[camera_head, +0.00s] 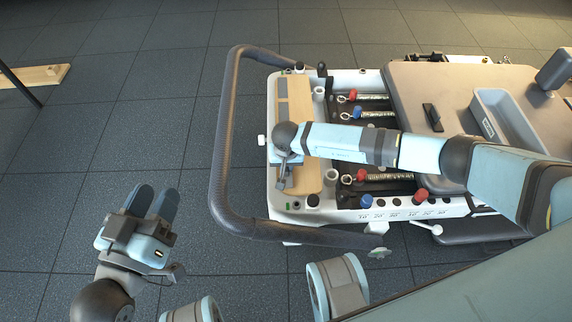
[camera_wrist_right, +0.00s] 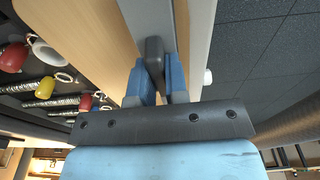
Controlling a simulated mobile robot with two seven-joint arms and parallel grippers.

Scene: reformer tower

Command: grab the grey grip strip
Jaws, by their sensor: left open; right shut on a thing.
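The grey grip strip (camera_head: 282,108) lies along the pale wooden board at the left end of the reformer. It also shows in the right wrist view (camera_wrist_right: 148,18), running up from between the blue fingers. My right gripper (camera_head: 285,178) reaches down over the board. In the wrist view its fingers (camera_wrist_right: 160,80) are closed around a dark grey rounded piece in line with the strip. The hand hides part of the strip in the head view. My left gripper (camera_head: 154,203) is open and empty above the floor at the lower left, apart from the reformer.
The wooden board (camera_head: 301,100) is on the white reformer frame, beside springs with red and blue knobs (camera_head: 366,202). A dark curved bar (camera_head: 225,130) arches around the left end. A grey carriage (camera_head: 440,85) with a tray (camera_head: 508,118) is to the right. Tiled floor at left is largely clear.

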